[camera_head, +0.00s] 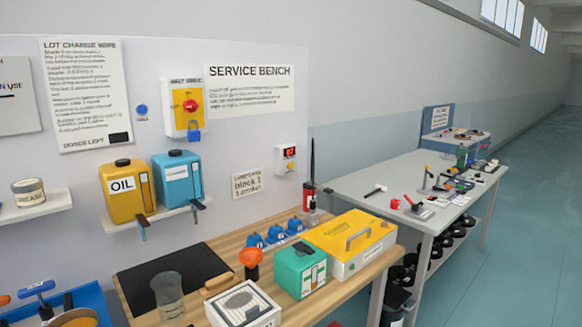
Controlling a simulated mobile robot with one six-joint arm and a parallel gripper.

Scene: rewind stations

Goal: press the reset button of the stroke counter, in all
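A small white box with a red lit display (287,158) is fixed to the wall panel above the back of the wooden bench; it looks like the stroke counter. A small mark shows below its display, but it is too small to tell whether it is the reset button. A paper label (247,183) hangs to its left, with text too small to read fully. My gripper is not in view.
Below the box, the bench holds blue knobbed parts (275,236), a red and black upright tool (310,186), a yellow case (350,240) and a green box (299,270). Yellow (126,191) and blue (178,179) canisters stand on a shelf at left. The floor (520,240) at right is clear.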

